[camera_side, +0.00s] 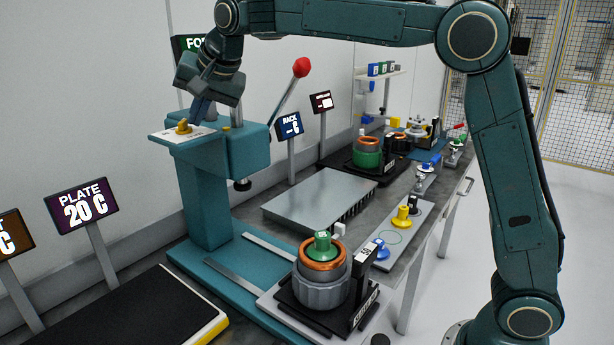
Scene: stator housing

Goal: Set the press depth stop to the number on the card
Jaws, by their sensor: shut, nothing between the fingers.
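The teal press (205,205) stands at the left of the bench. My gripper (203,108) is shut and empty, pointing down just above and to the right of the knob. I cannot tell whether it touches the knob. The dial marks are too small to read. A card with a number cannot be made out; the sign behind my wrist (186,42) is mostly hidden, with only "FO" readable.
A lever with a red ball (301,67) rises right of the press head. A stator housing with copper winding and green plug (322,262) stands in front. A grey plate (318,198) lies behind it. A "PLATE 20 C" sign (83,204) stands left, above a black mat (130,318).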

